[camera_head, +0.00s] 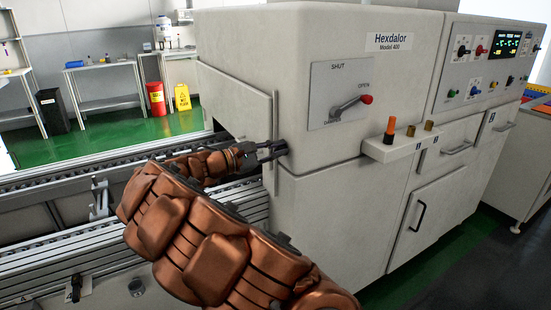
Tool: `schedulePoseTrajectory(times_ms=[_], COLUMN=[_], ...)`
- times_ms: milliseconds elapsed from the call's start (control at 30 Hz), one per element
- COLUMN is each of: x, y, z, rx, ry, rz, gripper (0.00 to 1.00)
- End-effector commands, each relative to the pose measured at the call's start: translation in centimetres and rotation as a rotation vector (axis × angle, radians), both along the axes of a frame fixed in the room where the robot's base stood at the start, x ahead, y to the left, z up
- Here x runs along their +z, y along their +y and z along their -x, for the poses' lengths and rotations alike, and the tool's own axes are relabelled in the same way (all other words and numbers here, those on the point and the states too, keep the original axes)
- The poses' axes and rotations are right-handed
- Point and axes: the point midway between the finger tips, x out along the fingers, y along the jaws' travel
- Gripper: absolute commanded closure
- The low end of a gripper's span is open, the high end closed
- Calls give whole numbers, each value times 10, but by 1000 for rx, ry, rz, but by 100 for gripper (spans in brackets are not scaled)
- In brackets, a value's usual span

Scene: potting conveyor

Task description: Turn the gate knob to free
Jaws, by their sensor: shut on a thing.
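My gripper (276,149) reaches in from the left of the machine and is shut at the narrow upright gate plate (275,120) on the machine's left front corner. A small dark piece sits between its fingertips, which looks like the gate knob; the jaws hide most of it, and its pointing direction and any markings cannot be made out.
A lever with a red tip (366,99) is on the white Hexdalor machine (330,40), its tip by the word OPEN. A small shelf (398,147) holds an orange-topped piece (390,128). The conveyor (60,180) runs left under my arm.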

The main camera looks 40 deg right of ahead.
Motion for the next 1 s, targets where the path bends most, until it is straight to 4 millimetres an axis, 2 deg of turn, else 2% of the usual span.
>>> schedulePoseTrajectory(times_ms=[33,600,1000], x=[-6,-13,-15], y=[0,0,0], z=[1,4,5], rx=[1,1,0], ry=[-46,-554,-741], rz=[5,48,64], gripper=[100,100,100])
